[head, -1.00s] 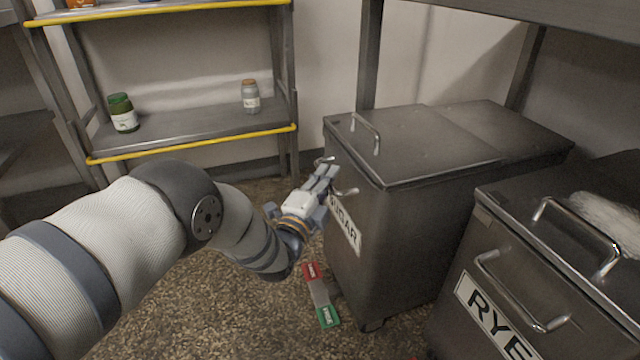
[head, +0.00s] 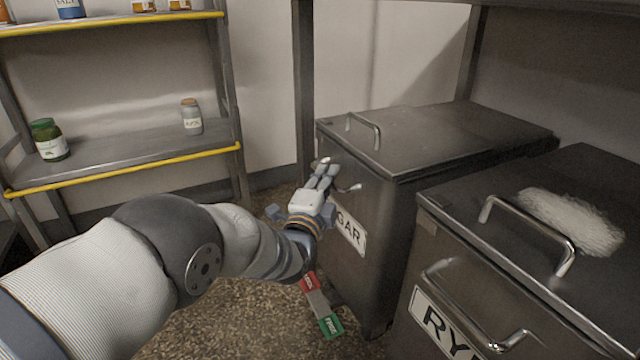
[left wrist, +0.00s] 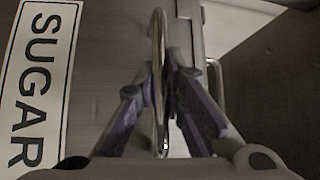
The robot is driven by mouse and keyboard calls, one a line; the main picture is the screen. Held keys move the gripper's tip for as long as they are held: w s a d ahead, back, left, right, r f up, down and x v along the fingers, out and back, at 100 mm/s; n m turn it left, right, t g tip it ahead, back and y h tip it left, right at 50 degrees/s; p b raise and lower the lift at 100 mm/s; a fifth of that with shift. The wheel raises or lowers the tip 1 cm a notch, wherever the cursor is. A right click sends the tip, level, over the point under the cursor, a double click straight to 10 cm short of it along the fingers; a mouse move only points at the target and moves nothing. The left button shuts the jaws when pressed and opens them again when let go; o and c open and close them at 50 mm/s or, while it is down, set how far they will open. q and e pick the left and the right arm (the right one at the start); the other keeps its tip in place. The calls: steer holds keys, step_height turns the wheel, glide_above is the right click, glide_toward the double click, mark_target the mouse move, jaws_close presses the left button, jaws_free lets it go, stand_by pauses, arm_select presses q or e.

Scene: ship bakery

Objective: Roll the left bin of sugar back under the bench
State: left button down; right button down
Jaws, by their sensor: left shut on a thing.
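The sugar bin (head: 368,262) is a dark metal box with a lid and a white SUGAR label. It stands left of the rye bin, its rear part under the bench (head: 475,50). My left gripper (head: 325,172) is shut on the bin's front handle (head: 350,188). In the left wrist view the handle (left wrist: 158,75) passes between the fingers (left wrist: 160,95), with the SUGAR label (left wrist: 38,85) at left. The gripper hides the middle of the handle and part of the label in the head view. My right gripper is not in view.
The rye bin (head: 400,310) stands close at the right, with white powder (head: 572,220) on its lid. A shelf rack (head: 120,165) with jars stands at left.

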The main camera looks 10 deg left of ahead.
arm_select(q)
steer(key=shift+d+r, duration=0.1)
steer(key=shift+d, duration=0.1)
steer(key=c, duration=1.7)
jaws_free()
steer(key=shift+w+d, duration=0.1)
steer(key=shift+d, duration=0.05)
steer(key=shift+o, duration=0.2)
steer(key=shift+s+a, duration=0.2)
steer(key=shift+s, duration=0.25)
steer(key=v, duration=1.1)
steer(key=shift+s, duration=0.15)
